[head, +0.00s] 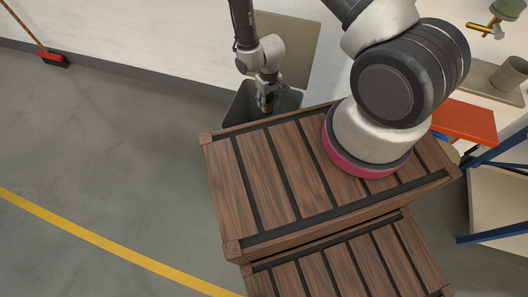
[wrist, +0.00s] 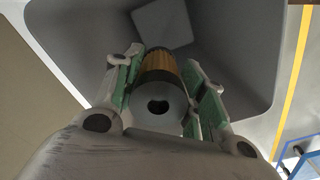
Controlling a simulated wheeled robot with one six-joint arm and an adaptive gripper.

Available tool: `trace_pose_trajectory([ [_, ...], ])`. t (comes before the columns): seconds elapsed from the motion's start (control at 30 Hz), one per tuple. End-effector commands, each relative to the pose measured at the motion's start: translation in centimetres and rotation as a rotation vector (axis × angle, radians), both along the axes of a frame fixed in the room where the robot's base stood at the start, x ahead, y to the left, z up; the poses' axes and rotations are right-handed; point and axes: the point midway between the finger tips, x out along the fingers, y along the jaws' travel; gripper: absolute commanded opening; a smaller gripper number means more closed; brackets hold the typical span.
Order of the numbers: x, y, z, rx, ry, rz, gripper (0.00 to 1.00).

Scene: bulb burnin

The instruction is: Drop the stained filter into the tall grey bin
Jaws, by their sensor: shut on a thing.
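My gripper (head: 267,98) points down over the tall grey bin (head: 236,109), which stands on the floor against the wall behind the wooden crate. In the wrist view the gripper's green-padded fingers (wrist: 163,88) are shut on the filter (wrist: 158,64), a short cylinder with a ribbed amber-brown side, a dark band and a pale grey end with a dark hole. Beyond it I see the inside of the grey bin (wrist: 236,50), with a lighter square at its bottom. In the head view the filter is small and mostly hidden by the fingers.
A slatted wooden crate (head: 266,178) stands close in front of the bin, with another crate (head: 350,272) nearer. A tan panel (head: 290,45) leans on the wall behind the bin. A red broom (head: 54,59) and open floor lie left; blue-framed shelving (head: 490,160) stands right.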

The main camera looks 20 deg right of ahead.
Motion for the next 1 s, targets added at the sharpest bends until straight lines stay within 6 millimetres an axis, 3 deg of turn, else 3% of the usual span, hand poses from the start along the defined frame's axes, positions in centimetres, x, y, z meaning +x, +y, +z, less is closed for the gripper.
trace_pose_trajectory([
  [0.2, 0.02, -0.01, -1.31, 0.0, -0.001, -0.001, 0.13],
  [0.47, 0.03, -0.01, -1.38, 0.0, -0.001, -0.001, 0.13],
  [0.5, 0.03, -0.01, -1.38, 0.0, -0.001, -0.001, 0.46],
  [0.6, 0.03, -0.01, -1.37, 0.0, -0.001, -0.001, 0.65],
  [1.0, 0.08, 0.01, -0.87, 0.001, -0.002, -0.001, 0.66],
])
